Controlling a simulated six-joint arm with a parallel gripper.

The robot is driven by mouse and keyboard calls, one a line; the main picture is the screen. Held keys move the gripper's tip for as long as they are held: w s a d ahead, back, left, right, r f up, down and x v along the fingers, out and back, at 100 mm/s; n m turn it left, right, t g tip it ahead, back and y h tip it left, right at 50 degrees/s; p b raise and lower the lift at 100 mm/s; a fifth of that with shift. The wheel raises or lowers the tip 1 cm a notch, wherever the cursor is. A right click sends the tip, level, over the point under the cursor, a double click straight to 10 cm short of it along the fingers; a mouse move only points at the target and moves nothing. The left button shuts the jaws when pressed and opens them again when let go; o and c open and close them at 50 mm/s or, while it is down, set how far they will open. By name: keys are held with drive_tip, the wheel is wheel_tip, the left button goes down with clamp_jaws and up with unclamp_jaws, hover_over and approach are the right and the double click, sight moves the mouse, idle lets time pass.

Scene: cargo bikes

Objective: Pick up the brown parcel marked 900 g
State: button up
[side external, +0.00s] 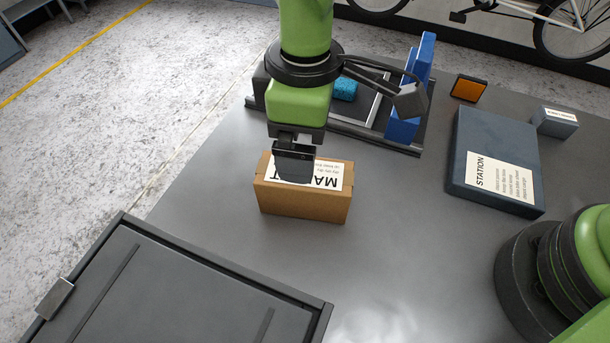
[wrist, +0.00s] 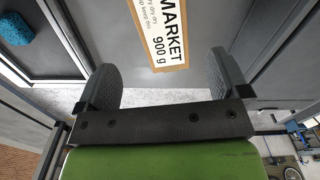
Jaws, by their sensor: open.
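The brown parcel (side external: 300,206) sits on the grey table, with a white label on its top. In the wrist view the label on the parcel (wrist: 165,32) reads MARKET and 900 g, and only part of the parcel shows at the top edge. My gripper (side external: 294,172) is over the top of the parcel in the side view and hides part of the label. In the wrist view my gripper (wrist: 163,82) has its two fingers spread wide, with nothing held between them. I cannot tell the exact height of the fingertips above the parcel.
A black-rimmed tray (side external: 180,250) is at the lower left. Behind my gripper stands a dark frame (side external: 375,142) with a blue item (side external: 345,90) and blue panels (side external: 404,130). A dark STATION box (side external: 495,135), an orange block (side external: 469,88) and a small grey box (side external: 556,122) are right.

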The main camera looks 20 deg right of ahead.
sight(304, 187)
drive_tip(key=f, duration=0.4)
drive_tip(key=shift+s+a+f, duration=0.15)
drive_tip(key=shift+a+f, duration=0.05)
drive_tip(key=shift+f, duration=0.2)
wheel_tip(304, 187, down, 6)
drive_tip(key=shift+s+d+r, duration=0.1)
drive_tip(key=shift+d, duration=0.05)
drive_tip(key=c, duration=1.6)
